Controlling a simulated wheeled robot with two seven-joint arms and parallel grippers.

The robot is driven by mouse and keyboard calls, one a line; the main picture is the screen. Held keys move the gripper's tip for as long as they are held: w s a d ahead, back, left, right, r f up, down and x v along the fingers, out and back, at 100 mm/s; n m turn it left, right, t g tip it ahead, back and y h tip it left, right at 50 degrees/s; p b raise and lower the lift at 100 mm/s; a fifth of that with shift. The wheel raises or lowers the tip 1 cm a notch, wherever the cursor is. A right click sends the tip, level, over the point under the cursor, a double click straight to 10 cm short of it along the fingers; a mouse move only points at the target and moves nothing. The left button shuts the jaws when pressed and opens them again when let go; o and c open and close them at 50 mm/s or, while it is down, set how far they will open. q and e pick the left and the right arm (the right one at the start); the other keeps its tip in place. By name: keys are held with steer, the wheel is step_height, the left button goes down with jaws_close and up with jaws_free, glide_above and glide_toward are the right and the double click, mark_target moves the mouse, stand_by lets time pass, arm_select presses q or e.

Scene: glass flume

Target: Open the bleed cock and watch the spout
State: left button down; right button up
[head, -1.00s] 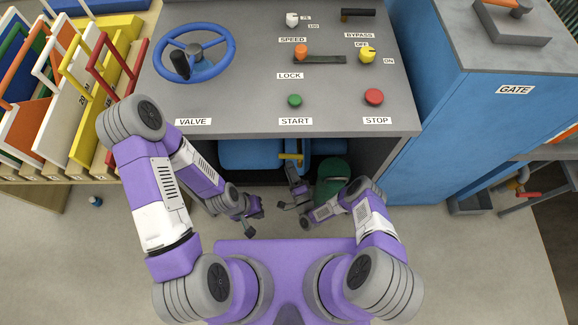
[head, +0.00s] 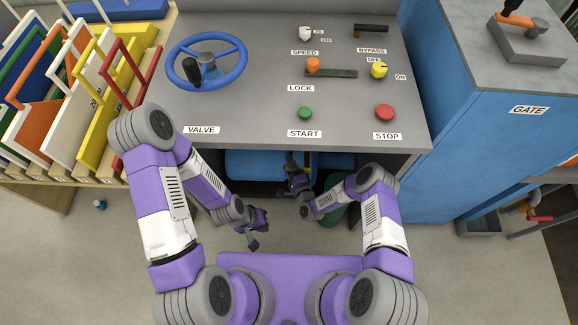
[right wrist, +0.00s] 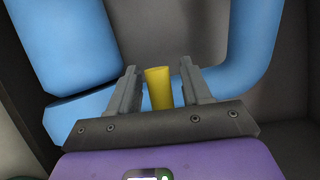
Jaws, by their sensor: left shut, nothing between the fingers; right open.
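A yellow handle (right wrist: 158,88), which looks like the bleed cock's lever, stands in front of blue pipework (right wrist: 72,45) in the right wrist view. My right gripper (right wrist: 159,84) is open, with one finger on each side of the handle and a gap visible on the left. In the head view my right gripper (head: 294,166) reaches under the console's front edge and hides most of the handle. My left gripper (head: 256,231) is shut and empty, low in front of the console. I cannot make out the spout.
The grey console (head: 240,122) overhangs the recess, with a blue handwheel (head: 232,66) and buttons on top. A green container (head: 333,216) is partly hidden behind my right arm. A blue gate cabinet (head: 450,150) stands to the right, a rack of coloured frames (head: 110,85) to the left.

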steer(key=shift+w+a, duration=0.15)
steer(key=shift+w, duration=0.15)
jaws_close()
steer(key=shift+r+m+y, duration=0.3)
steer(key=shift+r+m, duration=0.1)
steer(key=shift+m, duration=0.2)
jaws_free()
